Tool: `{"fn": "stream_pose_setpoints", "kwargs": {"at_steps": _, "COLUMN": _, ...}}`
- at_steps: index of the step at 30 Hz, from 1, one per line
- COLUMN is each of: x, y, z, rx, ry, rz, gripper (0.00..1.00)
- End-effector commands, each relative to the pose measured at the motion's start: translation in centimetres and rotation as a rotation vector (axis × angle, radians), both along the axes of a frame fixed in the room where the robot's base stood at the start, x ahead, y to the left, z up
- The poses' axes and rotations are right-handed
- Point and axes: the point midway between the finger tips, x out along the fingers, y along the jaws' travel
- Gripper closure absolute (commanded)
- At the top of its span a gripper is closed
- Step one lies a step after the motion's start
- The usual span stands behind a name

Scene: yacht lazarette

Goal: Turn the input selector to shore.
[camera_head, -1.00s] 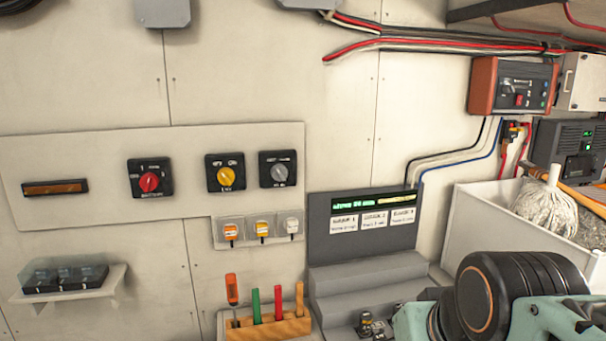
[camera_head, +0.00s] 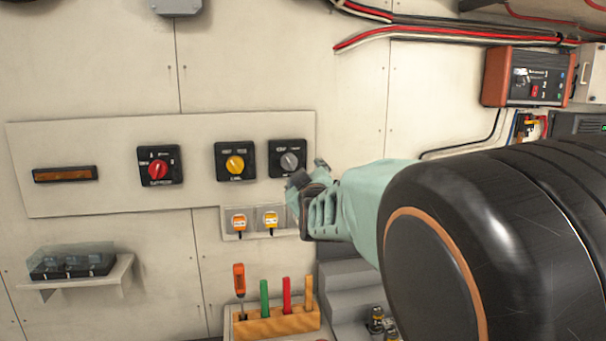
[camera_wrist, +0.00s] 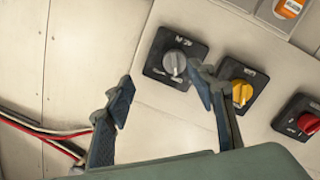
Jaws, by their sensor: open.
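Three rotary switches sit on the wall panel: one with a grey knob (camera_head: 289,161), one with a yellow knob (camera_head: 235,165) and one with a red knob (camera_head: 158,169). Their labels are too blurred to read, so I cannot tell by text which is the input selector. My gripper (camera_head: 309,172) is just right of the grey-knob switch. In the wrist view my gripper (camera_wrist: 160,76) is open and empty, with the grey knob (camera_wrist: 174,63) ahead between its fingers. The right finger partly overlaps the yellow-knob switch (camera_wrist: 242,93) in that view. I see no contact with any knob.
A wooden tool rack (camera_head: 277,322) with several upright tools stands lower down, beside grey steps (camera_head: 345,285). A small shelf (camera_head: 75,278) is at left. Cables (camera_head: 450,35) run along the upper right wall.

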Motion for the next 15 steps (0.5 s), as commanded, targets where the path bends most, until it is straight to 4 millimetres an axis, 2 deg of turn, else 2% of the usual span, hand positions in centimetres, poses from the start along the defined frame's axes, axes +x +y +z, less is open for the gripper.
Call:
{"fn": "stream_pose_setpoints", "kwargs": {"at_steps": 1, "x": 0.1, "y": 1.1, "z": -0.3, "rx": -0.026, "ry": -0.020, "rz": 0.008, "gripper": 0.49}}
{"fn": "stream_pose_setpoints", "kwargs": {"at_steps": 4, "x": 0.3, "y": 2.2, "z": -0.2, "rx": -0.053, "ry": -0.046, "rz": 0.014, "gripper": 0.49}}
{"fn": "stream_pose_setpoints", "kwargs": {"at_steps": 8, "x": 0.8, "y": 2.6, "z": 0.0, "rx": -0.064, "ry": -0.054, "rz": 0.014, "gripper": 0.49}}
{"fn": "stream_pose_setpoints", "kwargs": {"at_steps": 15, "x": 3.8, "y": 3.0, "z": 0.1, "rx": -0.064, "ry": -0.052, "rz": 0.012, "gripper": 0.49}}
